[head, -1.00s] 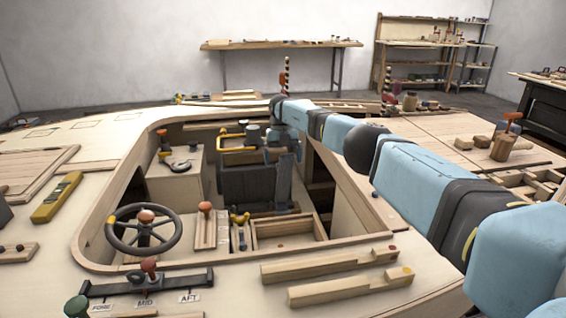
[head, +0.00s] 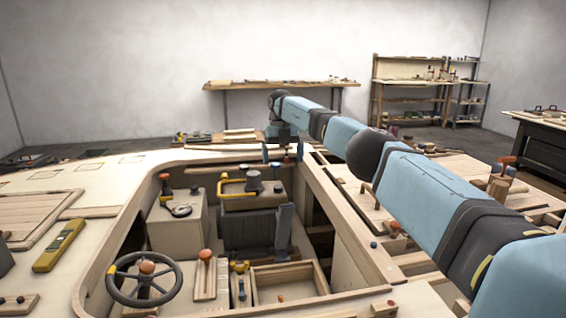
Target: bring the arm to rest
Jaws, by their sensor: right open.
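My right arm reaches in from the right edge across the hull. Its gripper (head: 282,153) hangs pointing down above the far end of the cockpit opening, past the console with the yellow handle (head: 232,188). The two fingers stand apart with nothing seen between them. Its exact height over the surface below is hard to tell. My left gripper does not show.
A black steering wheel (head: 122,287) stands at the near left of the cockpit. An open wooden tray (head: 316,270) lies near its middle. Wooden blocks and parts lie on the right deck under my arm. The left deck holds a yellow instrument (head: 59,245).

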